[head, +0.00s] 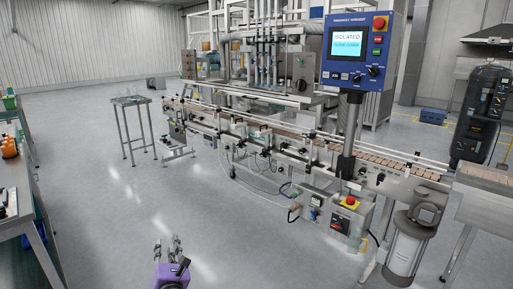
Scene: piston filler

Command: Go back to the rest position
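My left gripper (167,245) shows at the bottom of the head view, left of the middle, over the bare grey floor. Its body is purple and its two grey fingers point away from me with a gap between them. It looks open, and nothing shows between the fingers. It is apart from the conveyor and the tables. My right gripper is not in view.
A piston filler with a long conveyor (375,160) runs along the right. Its blue control panel (329,72) reads "ISOLATED". A workbench (42,248) stands at the left edge, a small steel table (128,101) farther back. The floor (95,185) between is clear.

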